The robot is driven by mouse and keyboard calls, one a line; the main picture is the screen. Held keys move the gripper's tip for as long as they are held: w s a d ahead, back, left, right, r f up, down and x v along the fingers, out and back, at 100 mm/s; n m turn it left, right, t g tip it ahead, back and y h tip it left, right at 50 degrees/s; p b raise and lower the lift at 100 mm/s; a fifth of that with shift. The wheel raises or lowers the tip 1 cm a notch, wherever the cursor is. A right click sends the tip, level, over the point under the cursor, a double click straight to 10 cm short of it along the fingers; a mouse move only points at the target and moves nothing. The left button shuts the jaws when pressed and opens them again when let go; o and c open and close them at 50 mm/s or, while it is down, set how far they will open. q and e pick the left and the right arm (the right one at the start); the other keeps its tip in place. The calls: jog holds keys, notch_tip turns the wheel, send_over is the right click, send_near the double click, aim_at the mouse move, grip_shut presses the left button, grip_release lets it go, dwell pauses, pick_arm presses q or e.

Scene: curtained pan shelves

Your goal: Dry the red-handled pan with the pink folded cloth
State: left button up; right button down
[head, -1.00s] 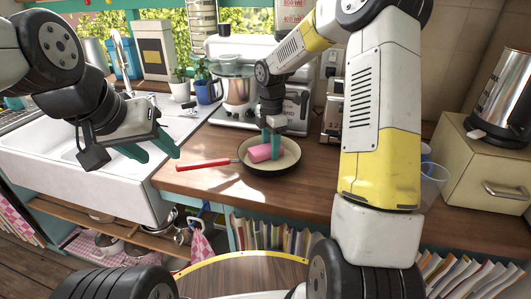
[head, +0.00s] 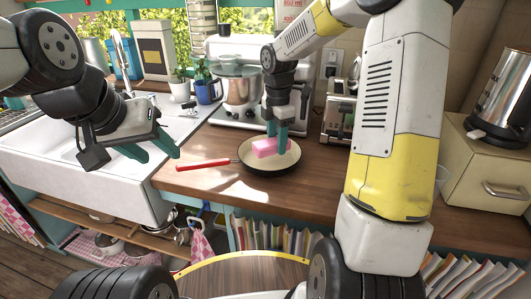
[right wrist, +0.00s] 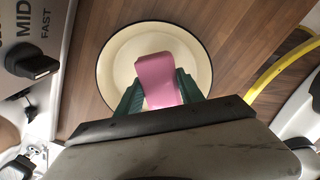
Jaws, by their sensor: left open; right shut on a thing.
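The red-handled pan (head: 258,166) lies on the wooden counter with its red handle (head: 203,164) pointing left. Its cream inside also shows in the right wrist view (right wrist: 118,62). My right gripper (head: 276,146) is shut on the pink folded cloth (head: 264,148), which is over the pan's inside. The cloth sits between the green fingers in the right wrist view (right wrist: 158,78); whether it touches the pan floor I cannot tell. My left gripper (head: 157,153) is open and empty, over the front right of the sink.
A white sink (head: 70,165) is at the left. A toaster (head: 338,112) and a beige box (head: 487,165) with a kettle (head: 501,100) stand right. The counter front (head: 230,190) is clear.

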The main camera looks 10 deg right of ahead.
jog(key=shift+r, duration=3.15)
